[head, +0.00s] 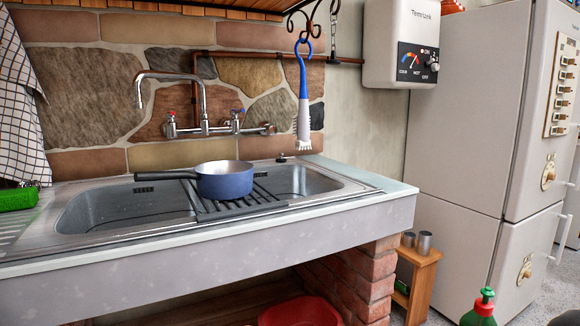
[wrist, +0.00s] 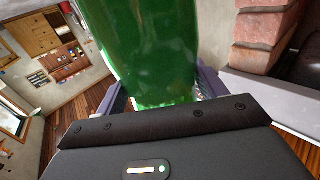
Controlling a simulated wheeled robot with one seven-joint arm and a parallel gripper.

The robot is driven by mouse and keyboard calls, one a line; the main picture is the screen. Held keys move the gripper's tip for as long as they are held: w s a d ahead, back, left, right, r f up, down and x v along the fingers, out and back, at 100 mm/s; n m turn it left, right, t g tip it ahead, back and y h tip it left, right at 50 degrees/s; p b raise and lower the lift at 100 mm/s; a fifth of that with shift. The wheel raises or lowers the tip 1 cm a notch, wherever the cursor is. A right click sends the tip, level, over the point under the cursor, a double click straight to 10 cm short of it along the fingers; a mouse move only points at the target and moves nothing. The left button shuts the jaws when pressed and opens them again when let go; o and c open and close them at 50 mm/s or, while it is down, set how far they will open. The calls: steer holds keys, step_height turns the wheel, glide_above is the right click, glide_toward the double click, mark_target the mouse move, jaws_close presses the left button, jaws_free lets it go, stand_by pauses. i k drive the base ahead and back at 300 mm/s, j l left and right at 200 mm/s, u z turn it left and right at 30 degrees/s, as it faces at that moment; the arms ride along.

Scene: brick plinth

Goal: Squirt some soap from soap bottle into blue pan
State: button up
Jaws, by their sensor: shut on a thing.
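The blue pan (head: 225,181) sits upright on the dark ribbed rack between the two sink basins, its black handle pointing left. It looks empty from here, though its inside is only partly seen. In the wrist view the green bottle (wrist: 150,45) fills the space between the fingers. My gripper (wrist: 163,92) is shut on it, low and to the right of the sink counter, away from the pan.
The steel sink (head: 110,207) has a tap (head: 203,105) over it. A blue brush (head: 303,100) hangs above the right basin. A brick pillar (head: 370,285), a small wooden stool (head: 418,275) and a fridge (head: 465,110) stand at right. A red basin (head: 300,312) lies under the counter.

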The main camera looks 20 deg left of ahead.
mark_target(222, 180)
steer(key=u, duration=0.95)
steer(key=k, duration=0.05)
